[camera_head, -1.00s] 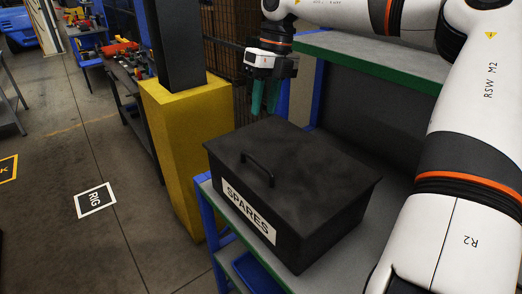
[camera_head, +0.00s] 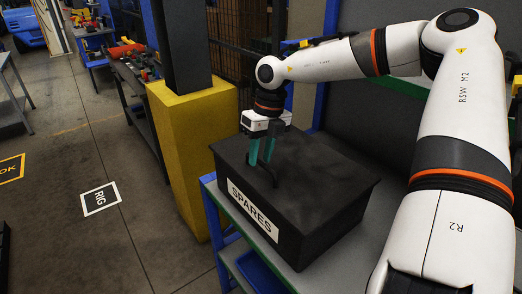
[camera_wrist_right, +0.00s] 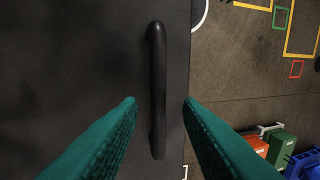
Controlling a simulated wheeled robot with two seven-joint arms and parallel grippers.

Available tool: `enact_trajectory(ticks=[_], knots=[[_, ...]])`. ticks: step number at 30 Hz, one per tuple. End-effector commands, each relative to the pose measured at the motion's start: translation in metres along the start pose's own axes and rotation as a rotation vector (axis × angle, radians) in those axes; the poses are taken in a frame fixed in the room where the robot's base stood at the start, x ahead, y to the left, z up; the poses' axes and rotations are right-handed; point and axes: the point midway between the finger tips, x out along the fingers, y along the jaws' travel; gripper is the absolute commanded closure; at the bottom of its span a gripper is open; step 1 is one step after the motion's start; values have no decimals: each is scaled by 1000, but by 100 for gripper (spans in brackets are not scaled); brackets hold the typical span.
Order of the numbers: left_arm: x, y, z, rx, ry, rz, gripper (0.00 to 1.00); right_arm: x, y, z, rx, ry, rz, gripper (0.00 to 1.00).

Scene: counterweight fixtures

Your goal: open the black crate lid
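The black crate (camera_head: 305,237) stands on a grey shelf with a white SPARES label on its front. Its black lid (camera_head: 325,180) looks closed. A black bar handle sits near the lid's front edge, partly hidden by my gripper in the head view. In the right wrist view the handle (camera_wrist_right: 157,90) runs up and down between the fingers. My right gripper (camera_head: 261,163) is just over the handle, teal fingers pointing down. In the wrist view the open fingers (camera_wrist_right: 159,100) stand on either side of the handle, with gaps on both sides. My left gripper is not in view.
The grey shelf (camera_head: 375,235) has a blue frame. A yellow post base (camera_head: 190,150) stands close to the left of the crate. A dark panel stands behind the crate.

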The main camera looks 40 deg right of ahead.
Motion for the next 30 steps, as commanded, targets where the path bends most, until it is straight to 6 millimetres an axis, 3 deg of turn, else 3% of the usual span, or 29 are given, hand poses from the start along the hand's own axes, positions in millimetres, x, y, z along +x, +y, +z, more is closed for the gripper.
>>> enact_trajectory(ticks=[6, 12, 23, 30], knots=[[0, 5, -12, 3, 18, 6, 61, 0, 0, 0, 0, 0, 0, 69], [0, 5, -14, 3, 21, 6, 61, 0, 0, 0, 0, 0, 0, 100], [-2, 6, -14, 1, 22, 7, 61, -3, 0, 0, 0, 1, -10, 100], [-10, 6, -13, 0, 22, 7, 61, -26, 4, 0, 4, 3, -98, 100]])
